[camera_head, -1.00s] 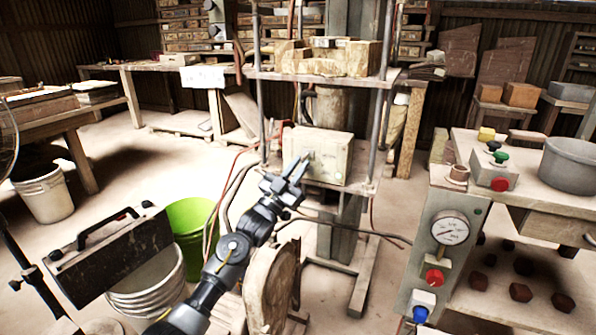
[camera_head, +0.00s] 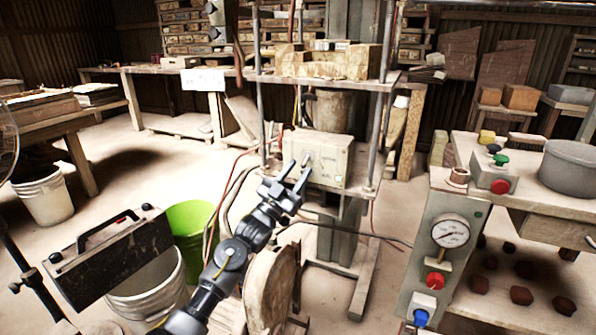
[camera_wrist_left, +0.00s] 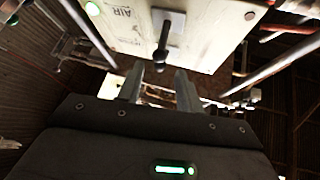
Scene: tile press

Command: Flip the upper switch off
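The pale switch box (camera_head: 330,163) stands on the press frame's lower shelf. A small toggle switch (camera_head: 307,159) shows on its front face in the head view. My left gripper (camera_head: 299,168) is open and empty just in front of the box. In the wrist view its two fingers (camera_wrist_left: 160,82) lie on either side of the lever's line, apparently short of it. My right gripper is not in view.
A control panel with a gauge (camera_head: 450,231), a red knob (camera_head: 435,281) and a blue knob (camera_head: 421,317) stands at the right. Press posts (camera_head: 377,110) flank the box. Cables hang left of it. A green bucket (camera_head: 190,225) and a white bucket (camera_head: 150,288) stand at lower left.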

